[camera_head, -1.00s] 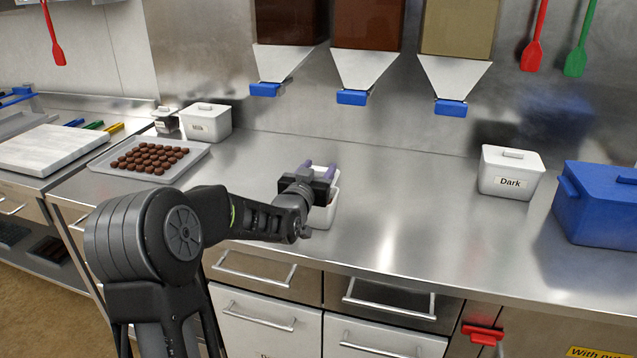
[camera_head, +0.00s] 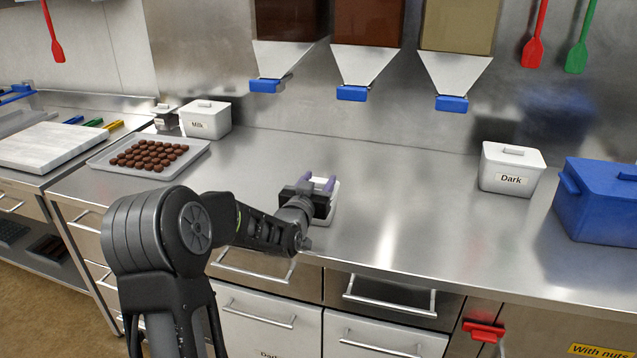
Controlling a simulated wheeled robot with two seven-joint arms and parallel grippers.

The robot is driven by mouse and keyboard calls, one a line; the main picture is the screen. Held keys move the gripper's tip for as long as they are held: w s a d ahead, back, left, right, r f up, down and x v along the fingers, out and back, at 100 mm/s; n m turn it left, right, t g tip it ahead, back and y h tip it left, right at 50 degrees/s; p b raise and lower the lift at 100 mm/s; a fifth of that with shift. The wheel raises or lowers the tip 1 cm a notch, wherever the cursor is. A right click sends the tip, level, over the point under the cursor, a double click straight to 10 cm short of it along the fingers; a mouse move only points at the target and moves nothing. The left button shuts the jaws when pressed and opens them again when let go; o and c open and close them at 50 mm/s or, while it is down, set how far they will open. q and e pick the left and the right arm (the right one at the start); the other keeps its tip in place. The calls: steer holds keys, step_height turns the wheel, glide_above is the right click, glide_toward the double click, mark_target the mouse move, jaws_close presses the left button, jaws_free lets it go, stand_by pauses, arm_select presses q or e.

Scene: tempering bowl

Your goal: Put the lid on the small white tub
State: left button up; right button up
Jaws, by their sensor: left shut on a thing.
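My left gripper (camera_head: 319,181), with purple fingertips, is over the front middle of the steel counter. It is shut on the white lid, which is mostly hidden behind the gripper body. The small white tub (camera_head: 329,214) is directly below, and only its right side and a strip of its front show past the gripper. The lid is at or very close to the tub's top. I cannot tell whether it sits flat on the rim. My right gripper is not in view.
A tray of chocolates (camera_head: 107,165) and a lidded Milk tub (camera_head: 207,122) stand at the left. A lidded Dark tub (camera_head: 499,184) and a blue box (camera_head: 600,205) stand at the right. Three dispensers with blue outlets hang above. The counter between is clear.

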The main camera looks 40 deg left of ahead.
arm_select(q)
steer(key=shift+f, duration=0.2)
steer(key=o, duration=1.3)
steer(key=shift+r+p, duration=0.35)
steer(key=shift+r, duration=0.05)
steer(key=shift+r+p, duration=0.35)
steer(key=shift+p, duration=0.2)
steer(key=b+v, duration=0.1)
steer(key=v, duration=0.5)
steer(key=b+v, duration=0.1)
steer(key=v, duration=0.5)
steer(key=shift+f, duration=0.2)
